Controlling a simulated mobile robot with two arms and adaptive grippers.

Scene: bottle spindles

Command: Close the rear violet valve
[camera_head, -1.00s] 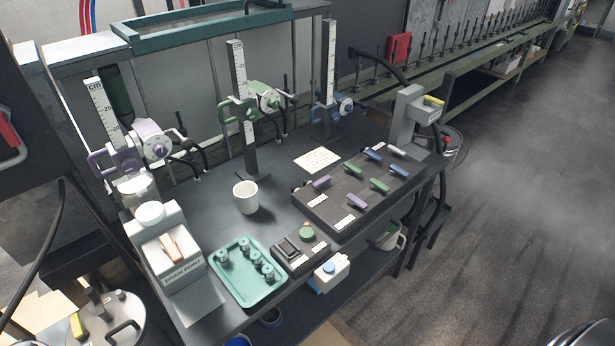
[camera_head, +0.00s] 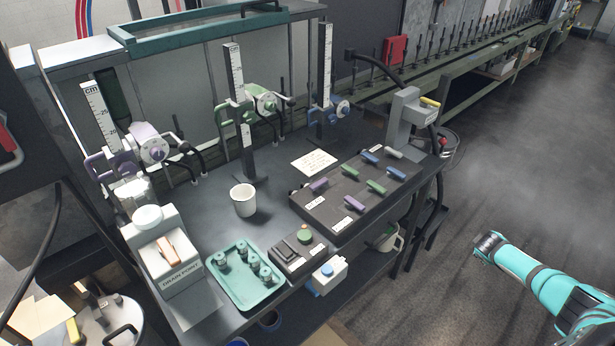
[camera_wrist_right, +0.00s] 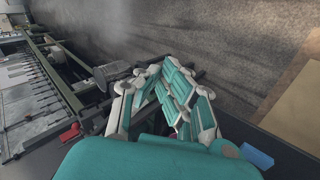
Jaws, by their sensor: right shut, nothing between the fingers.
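The valve box (camera_head: 330,207) is a dark block on the bench with violet, green, blue and pale handles. The rear violet valve handle (camera_head: 319,186) is on its wall-side row at the left end, angled up to the right. The front violet handle (camera_head: 355,203) slants down to the right, a different angle. My right arm shows at the lower right of the head view, off the bench over the floor. My right gripper (camera_wrist_right: 163,75) is shut and empty in the wrist view, well away from the valves. My left gripper is not in view.
A white cup (camera_head: 243,200), a teal tray (camera_head: 236,301) with several small parts and a dark box (camera_head: 298,252) stand left of the valve box. A grey stand (camera_head: 401,118) with a black hose rises at the right bench end. The floor on the right is open.

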